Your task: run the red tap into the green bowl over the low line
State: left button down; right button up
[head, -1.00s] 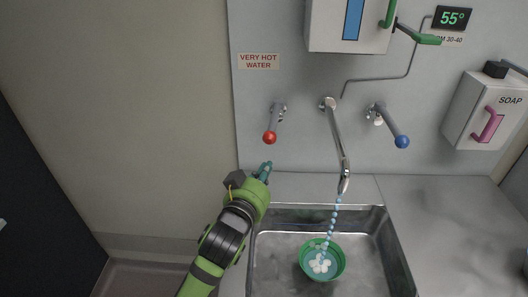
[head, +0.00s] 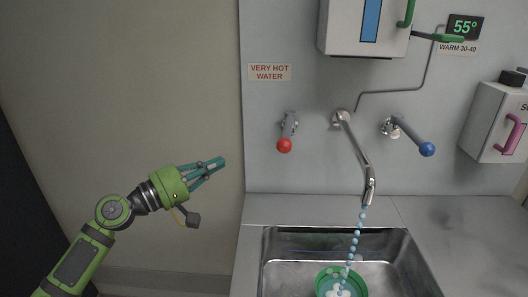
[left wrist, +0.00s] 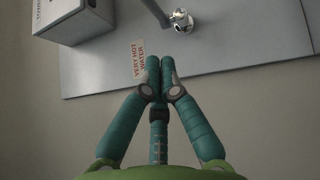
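The red tap (head: 284,145) is on the wall panel, its lever hanging downward. Pale-blue drops fall from the spout (head: 369,188) into the green bowl (head: 320,284), which stands in the sink and is cut by the bottom edge; its low line cannot be made out. My left gripper (head: 222,163) is left of the red tap, apart from it, pointing right. In the left wrist view its fingers (left wrist: 160,68) are together and empty. A metal fitting (left wrist: 182,20) shows beyond them; I cannot tell which tap it belongs to. My right gripper is out of view.
The blue tap's (head: 427,149) lever is swung to the right. A display (head: 464,27) reads 55°. A "VERY HOT WATER" sign (head: 270,72) is above the red tap. A soap box (head: 490,120) is at right. The wall left of the panel is bare.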

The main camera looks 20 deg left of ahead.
pick_arm(q)
jog(key=s+d+r+p+x, duration=0.1)
jog(key=d+p+x, duration=0.1)
jog(key=p+x, duration=0.6)
jog(key=x, duration=0.4)
jog(key=shift+d, duration=0.35)
